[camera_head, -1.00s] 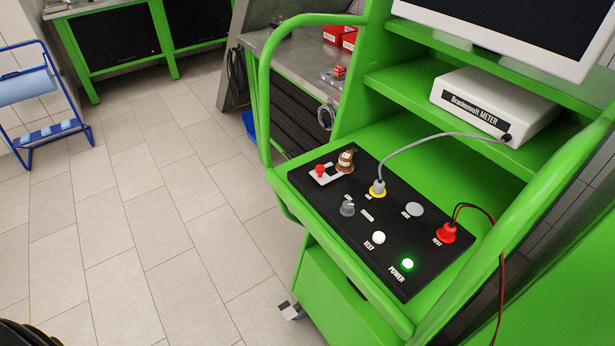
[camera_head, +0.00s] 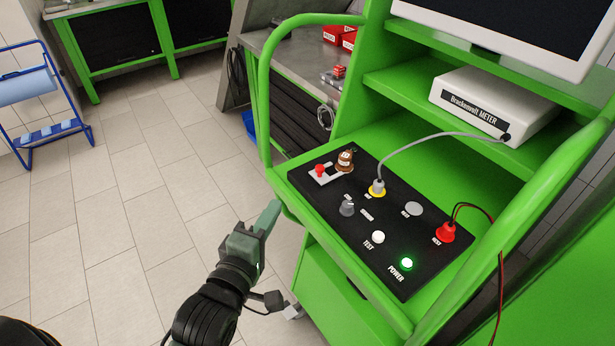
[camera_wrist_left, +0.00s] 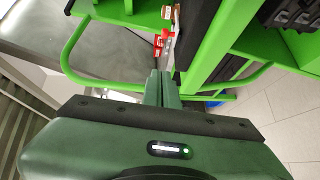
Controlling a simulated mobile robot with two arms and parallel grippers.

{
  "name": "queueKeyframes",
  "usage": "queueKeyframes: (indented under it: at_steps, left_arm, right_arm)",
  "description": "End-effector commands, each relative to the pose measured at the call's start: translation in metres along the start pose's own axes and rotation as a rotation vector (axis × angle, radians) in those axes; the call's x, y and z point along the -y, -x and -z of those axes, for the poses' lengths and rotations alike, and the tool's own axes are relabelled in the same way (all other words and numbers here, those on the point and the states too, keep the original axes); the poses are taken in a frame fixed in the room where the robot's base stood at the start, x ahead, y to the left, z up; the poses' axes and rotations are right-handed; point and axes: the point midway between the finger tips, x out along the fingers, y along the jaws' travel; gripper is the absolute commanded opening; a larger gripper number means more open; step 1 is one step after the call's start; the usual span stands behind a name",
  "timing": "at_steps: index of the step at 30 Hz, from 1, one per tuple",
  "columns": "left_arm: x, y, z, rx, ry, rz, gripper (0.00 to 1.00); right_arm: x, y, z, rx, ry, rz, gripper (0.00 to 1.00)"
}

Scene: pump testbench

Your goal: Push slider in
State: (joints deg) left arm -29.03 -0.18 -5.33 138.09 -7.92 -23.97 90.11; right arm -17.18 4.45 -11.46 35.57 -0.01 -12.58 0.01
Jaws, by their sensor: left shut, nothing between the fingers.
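The slider is a small red knob (camera_head: 319,169) on a light plate (camera_head: 328,175) at the far left corner of the black control panel (camera_head: 365,262). A brown, bottle-like part (camera_head: 345,160) stands beside it. My left gripper (camera_head: 273,207) is shut and empty in the head view, left of the green cart's front edge and lower than the slider, clear of the panel. In the left wrist view its closed fingers (camera_wrist_left: 162,88) point toward a green rail. My right gripper is in neither view.
A green tube handle (camera_head: 264,100) rises left of the panel. A grey cable runs to the white meter (camera_head: 495,102); a red connector (camera_head: 446,232) with wires sits at the right. A grey knob (camera_head: 347,207) and buttons lie nearby.

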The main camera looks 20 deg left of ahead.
Motion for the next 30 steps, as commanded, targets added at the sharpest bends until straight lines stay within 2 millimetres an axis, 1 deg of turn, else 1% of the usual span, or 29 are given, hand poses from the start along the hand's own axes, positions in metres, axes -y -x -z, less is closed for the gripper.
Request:
queueKeyframes:
  at_steps: [7,11,14,21,25,27,30]
  left_arm:
    - [0.001,-0.002,0.0,0.001,-0.002,0.001,0.0]
    - [-0.001,-0.011,0.0,0.001,-0.004,0.0,0.0]
    - [-0.003,-0.027,0.0,0.001,-0.006,-0.002,0.0]
    - [-0.003,-0.079,0.0,0.002,-0.007,-0.001,0.0]
    - [-0.002,-0.105,0.0,0.001,-0.005,0.001,0.0]
    - [-0.001,-0.112,-0.011,0.002,-0.002,0.003,0.0]
    - [-0.001,-0.12,-0.02,0.002,-0.002,0.002,0.0]
  right_arm:
    - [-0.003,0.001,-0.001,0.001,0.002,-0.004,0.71]
    - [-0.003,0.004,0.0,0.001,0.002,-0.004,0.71]
    - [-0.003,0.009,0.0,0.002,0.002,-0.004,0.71]
    - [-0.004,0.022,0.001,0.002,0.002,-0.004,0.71]
    - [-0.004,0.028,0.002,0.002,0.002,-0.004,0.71]
    - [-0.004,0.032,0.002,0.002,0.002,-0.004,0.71]
    - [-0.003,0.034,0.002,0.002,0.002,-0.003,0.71]
